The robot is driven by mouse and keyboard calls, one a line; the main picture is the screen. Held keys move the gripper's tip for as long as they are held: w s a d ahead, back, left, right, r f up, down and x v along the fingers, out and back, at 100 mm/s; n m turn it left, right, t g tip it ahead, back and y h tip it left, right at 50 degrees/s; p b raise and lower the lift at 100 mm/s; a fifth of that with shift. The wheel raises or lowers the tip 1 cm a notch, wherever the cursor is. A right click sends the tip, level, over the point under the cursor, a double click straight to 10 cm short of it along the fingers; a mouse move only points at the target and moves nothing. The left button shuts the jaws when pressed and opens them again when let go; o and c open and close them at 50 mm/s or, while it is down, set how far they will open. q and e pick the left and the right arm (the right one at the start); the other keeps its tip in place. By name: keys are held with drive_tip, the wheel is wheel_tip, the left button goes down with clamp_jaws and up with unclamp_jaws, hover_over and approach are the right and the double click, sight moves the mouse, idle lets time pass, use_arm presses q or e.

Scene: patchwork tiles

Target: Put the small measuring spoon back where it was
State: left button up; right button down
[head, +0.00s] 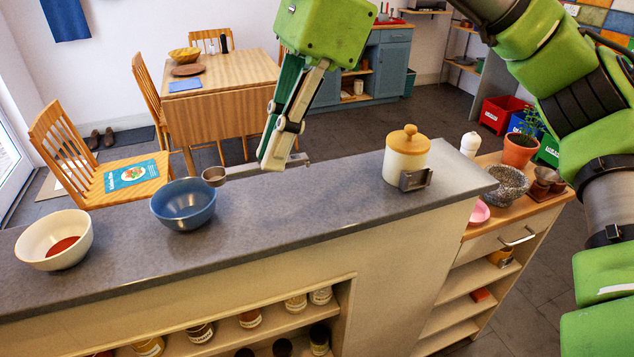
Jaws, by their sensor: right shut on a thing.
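My right gripper (272,163) points down over the grey counter (330,200), shut on the handle of the small metal measuring spoon (241,171). The handle end sticks out to the right of the fingers. A cream canister (405,160) with a wooden lid stands farther right on the counter. A small grey metal bracket (416,179) is at its front right side and looks empty. My left gripper is not in view.
A white bowl (45,236) with red contents stands at the counter's left end. The counter is clear between the blue bowl and the canister. A lower wooden unit at the right holds a grey speckled bowl (508,183) and a potted plant (519,152).

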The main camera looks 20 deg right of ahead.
drive_tip(key=w+d+f+p, duration=0.2)
drive_tip(key=w+d+f, duration=0.15)
drive_tip(key=d, duration=0.25)
drive_tip(key=p, duration=0.1)
hover_over(319, 196)
drive_tip(key=f, duration=0.4)
drive_tip(key=shift+s+d+f, duration=0.1)
drive_tip(key=shift+s+d, duration=0.2)
drive_tip(key=shift+d, duration=0.05)
drive_tip(key=f, duration=0.3)
drive_tip(key=d+f, duration=0.1)
drive_tip(key=shift+w+f+p, duration=0.2)
drive_tip(key=shift+w+p, duration=0.2)
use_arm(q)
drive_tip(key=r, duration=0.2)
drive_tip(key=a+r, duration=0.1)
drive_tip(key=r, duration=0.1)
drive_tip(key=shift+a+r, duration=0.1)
use_arm(e)
drive_tip(key=shift+f, duration=0.1)
drive_tip(key=shift+a, duration=0.1)
drive_tip(key=shift+f+b, duration=0.25)
drive_tip(key=shift+b, duration=0.05)
drive_tip(key=c, duration=2.1)
unclamp_jaws()
drive_tip(key=shift+r, duration=0.1)
drive_tip(key=shift+c, duration=0.2)
drive_tip(key=shift+r, duration=0.1)
